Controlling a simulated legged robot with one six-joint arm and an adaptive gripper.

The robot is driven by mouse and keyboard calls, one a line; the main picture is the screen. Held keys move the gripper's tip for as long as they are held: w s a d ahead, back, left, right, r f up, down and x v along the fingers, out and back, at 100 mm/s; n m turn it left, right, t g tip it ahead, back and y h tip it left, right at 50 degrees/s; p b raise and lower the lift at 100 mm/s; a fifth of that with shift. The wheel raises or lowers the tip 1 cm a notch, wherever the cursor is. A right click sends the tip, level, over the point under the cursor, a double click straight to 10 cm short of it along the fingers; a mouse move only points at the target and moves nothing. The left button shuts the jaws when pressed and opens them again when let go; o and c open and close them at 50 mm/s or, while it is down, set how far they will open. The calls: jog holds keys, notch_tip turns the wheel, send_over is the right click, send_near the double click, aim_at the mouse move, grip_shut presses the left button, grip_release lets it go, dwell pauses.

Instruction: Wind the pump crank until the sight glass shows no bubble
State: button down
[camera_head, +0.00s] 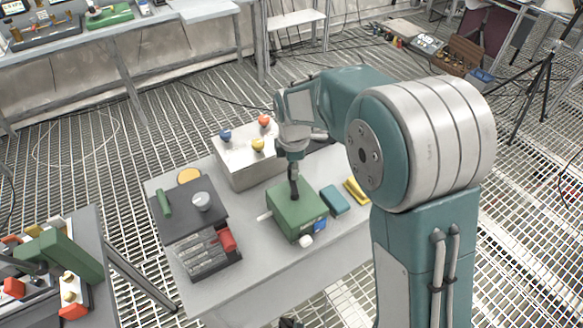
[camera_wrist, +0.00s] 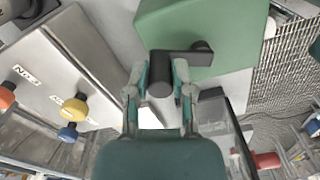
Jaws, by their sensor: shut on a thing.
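The pump is a green box (camera_head: 290,222) standing on the grey table, and its green top fills the upper middle of the wrist view (camera_wrist: 220,25).
A grey box with blue, yellow and red knobs (camera_head: 240,163) stands behind the pump. A dark tray with a red-handled thing (camera_head: 205,255) is on the left. A teal block (camera_head: 335,200) and a yellow piece (camera_head: 356,191) lie close on the right. The table's front strip is clear.

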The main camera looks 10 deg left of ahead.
jog(key=shift+d+f+m, duration=0.1)
jog(key=shift+d+m, duration=0.25)
jog(key=shift+m, duration=0.5)
jog(key=shift+d+f+m, duration=0.1)
jog(key=shift+d+m, duration=0.25)
jog(key=shift+m, duration=0.5)
jog(key=shift+s+d+r+m, duration=0.1)
jog(key=shift+d+m, duration=0.2)
jog(key=shift+m, duration=0.5)
jog(key=shift+s+d+m, duration=0.1)
jog(key=shift+d+m, duration=0.2)
jog(key=shift+m, duration=0.5)
dwell(0.9)
jog(key=shift+c, duration=2.4)
grip_release()
jog(key=shift+r, duration=0.1)
notch_tip(320, 180, up, 12)
jog(key=shift+w, duration=0.15)
jog(key=shift+a, duration=0.1)
